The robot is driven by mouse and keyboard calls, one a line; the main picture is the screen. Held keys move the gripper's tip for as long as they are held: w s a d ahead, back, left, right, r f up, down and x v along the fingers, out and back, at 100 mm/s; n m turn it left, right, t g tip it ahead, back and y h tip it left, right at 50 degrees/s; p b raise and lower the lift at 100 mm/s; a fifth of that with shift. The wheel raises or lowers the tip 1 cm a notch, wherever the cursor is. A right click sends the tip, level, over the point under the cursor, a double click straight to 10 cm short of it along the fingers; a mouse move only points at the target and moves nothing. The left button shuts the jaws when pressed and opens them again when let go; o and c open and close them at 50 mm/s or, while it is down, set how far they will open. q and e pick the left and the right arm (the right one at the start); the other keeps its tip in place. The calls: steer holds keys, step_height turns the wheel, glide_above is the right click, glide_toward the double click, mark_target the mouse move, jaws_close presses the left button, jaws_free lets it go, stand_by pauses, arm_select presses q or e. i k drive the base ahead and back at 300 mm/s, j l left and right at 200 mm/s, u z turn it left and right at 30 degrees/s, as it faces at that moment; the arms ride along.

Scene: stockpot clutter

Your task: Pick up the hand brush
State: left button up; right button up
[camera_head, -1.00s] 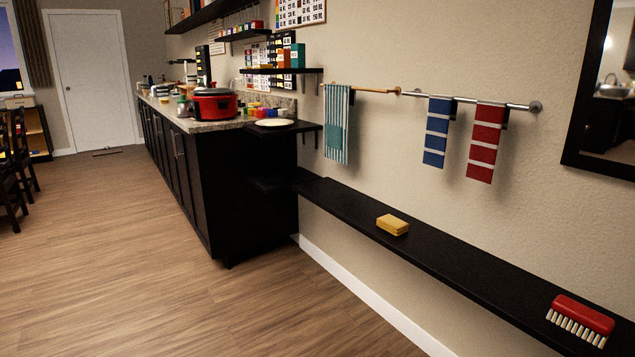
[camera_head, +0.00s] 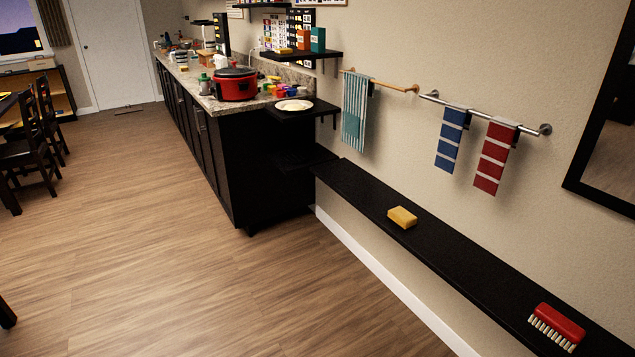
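The hand brush (camera_head: 558,326) has a red back and pale bristles. It lies on the long black wall shelf (camera_head: 460,262) at the lower right of the head view, with its bristles toward the shelf's front edge. Nothing covers it. Neither of my grippers shows in the view.
A yellow sponge (camera_head: 402,217) lies farther along the same shelf. Towels hang from rails above it, one of them red striped (camera_head: 494,158). A black counter (camera_head: 262,170) with a red cooker (camera_head: 236,84) stands beyond. The wooden floor (camera_head: 200,290) in front is clear.

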mark_target(548, 316)
steer(key=z, duration=1.45)
